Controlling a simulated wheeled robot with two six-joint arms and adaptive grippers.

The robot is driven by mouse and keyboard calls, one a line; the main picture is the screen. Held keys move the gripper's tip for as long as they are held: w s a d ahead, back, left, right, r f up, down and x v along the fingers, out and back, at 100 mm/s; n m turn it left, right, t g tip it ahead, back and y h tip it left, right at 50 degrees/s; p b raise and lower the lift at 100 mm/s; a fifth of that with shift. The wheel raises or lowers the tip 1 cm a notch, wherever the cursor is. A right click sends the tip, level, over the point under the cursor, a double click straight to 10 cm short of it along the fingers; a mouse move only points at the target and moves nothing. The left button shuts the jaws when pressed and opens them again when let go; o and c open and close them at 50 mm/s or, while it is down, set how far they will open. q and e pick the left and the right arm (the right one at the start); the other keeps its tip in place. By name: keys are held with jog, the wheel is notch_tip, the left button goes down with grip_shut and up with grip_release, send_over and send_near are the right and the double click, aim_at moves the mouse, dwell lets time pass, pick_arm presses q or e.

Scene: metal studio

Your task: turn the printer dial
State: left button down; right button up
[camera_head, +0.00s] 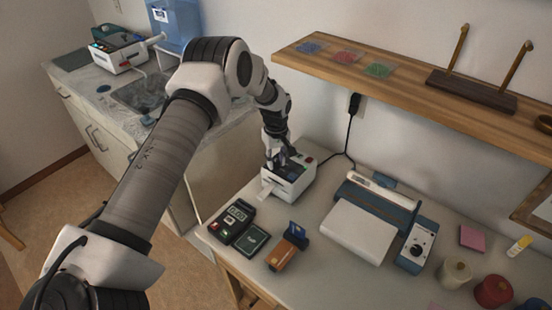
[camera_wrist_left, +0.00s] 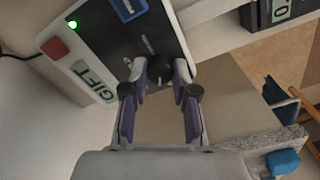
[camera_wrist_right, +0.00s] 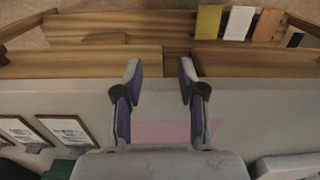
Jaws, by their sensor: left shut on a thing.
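The printer is a small white box with a dark top (camera_head: 290,182) on the table, a white paper strip coming out at its left. The black round dial (camera_wrist_left: 160,68) sits between my left fingertips. My left gripper (camera_head: 282,158) comes down from above and is shut on the dial, which the arm and fingers mostly hide in the head view. My right gripper (camera_wrist_right: 160,72) is open and empty, seen only in its own wrist view.
A card terminal (camera_head: 232,220), an orange-brown device (camera_head: 288,248) and a white and blue sealing machine (camera_head: 365,225) stand near the printer. A wooden shelf (camera_head: 420,90) overhangs the table's back. Spools (camera_head: 492,291) stand at the right. A black cord runs behind the printer.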

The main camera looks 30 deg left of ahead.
aim_at(276, 163)
pick_arm(q)
jog(key=n+p, duration=0.1)
jog(key=n, duration=0.4)
jog(key=shift+n, duration=0.3)
jog(key=shift+f, duration=0.1)
dwell(0.3)
jog(key=c, duration=0.9)
grip_release()
notch_tip(276, 163, up, 12)
